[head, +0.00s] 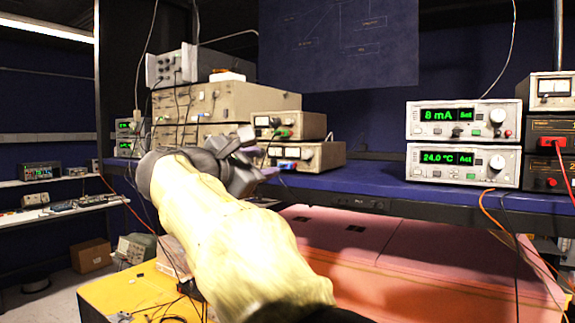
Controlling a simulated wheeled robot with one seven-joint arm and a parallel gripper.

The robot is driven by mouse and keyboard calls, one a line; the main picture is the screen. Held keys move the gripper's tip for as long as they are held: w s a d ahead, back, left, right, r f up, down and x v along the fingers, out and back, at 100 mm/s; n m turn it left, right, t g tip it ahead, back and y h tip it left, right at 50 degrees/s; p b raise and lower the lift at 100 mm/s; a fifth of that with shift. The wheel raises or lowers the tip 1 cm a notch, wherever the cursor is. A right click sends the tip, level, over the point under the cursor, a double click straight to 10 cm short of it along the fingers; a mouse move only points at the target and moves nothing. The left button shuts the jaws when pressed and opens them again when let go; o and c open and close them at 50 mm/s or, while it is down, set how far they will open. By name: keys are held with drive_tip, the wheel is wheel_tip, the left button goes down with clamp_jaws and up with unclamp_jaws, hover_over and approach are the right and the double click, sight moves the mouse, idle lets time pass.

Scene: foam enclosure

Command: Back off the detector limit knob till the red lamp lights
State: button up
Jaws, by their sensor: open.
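Two pale instruments are stacked on the blue shelf at the right. The upper instrument (463,121) shows "8 mA" in green and has a large round knob (498,116) at its right end. The lower instrument (463,165) shows "24.0 °C" and has a similar knob (497,162). Labels are too small to read, so I cannot tell which knob is the detector limit knob. I make out no lit red lamp. My gripper (250,158) is open and empty in front of the shelf's left part, well left of both knobs. My sleeved arm hides part of the shelf edge.
Beige instruments (225,102) are stacked behind my gripper, with small meter boxes (305,156) beside them. Dark units with red cables (552,135) stand at the far right. Orange and black cables (500,225) hang over the shelf edge. Pink foam blocks (420,250) lie below the shelf.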

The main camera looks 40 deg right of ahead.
sight(305, 156)
drive_tip(key=shift+w+r, duration=0.1)
drive_tip(key=p+x, duration=0.6)
drive_tip(key=x, duration=1.1)
drive_tip(key=shift+w+d+p, duration=0.15)
drive_tip(key=shift+d+p, duration=0.1)
drive_tip(key=shift+p, duration=0.05)
drive_tip(key=shift+c, duration=0.3)
clamp_jaws()
